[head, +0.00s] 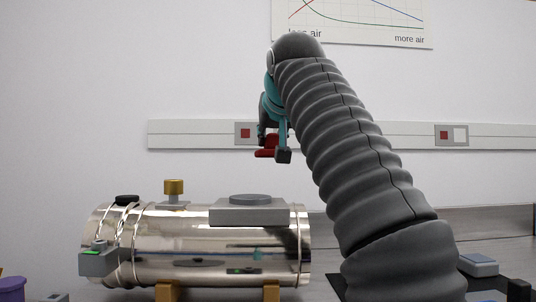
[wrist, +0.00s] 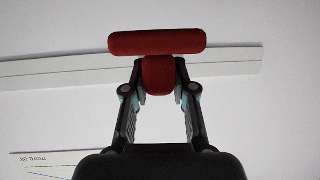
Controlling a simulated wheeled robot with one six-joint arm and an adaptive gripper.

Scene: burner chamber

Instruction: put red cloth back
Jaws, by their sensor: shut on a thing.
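The red cloth (wrist: 157,43) is a stiff-looking red T shape in the wrist view, with a long rounded bar and a short block below it. My gripper (wrist: 160,90) is shut on the short block, one finger on each side. In the head view the red cloth (head: 266,152) hangs at the end of my gripper (head: 272,146), in the air above the right part of the metal cylinder. It touches nothing else that I can see. Part of the cloth is hidden behind a finger in the head view.
A shiny horizontal metal cylinder (head: 190,245) rests on brass-coloured feet, with a grey block (head: 249,212) and a brass knob (head: 174,187) on top. A purple container (head: 11,289) is at lower left. A grey-blue box (head: 478,265) lies at right. A rail (head: 350,137) runs along the wall.

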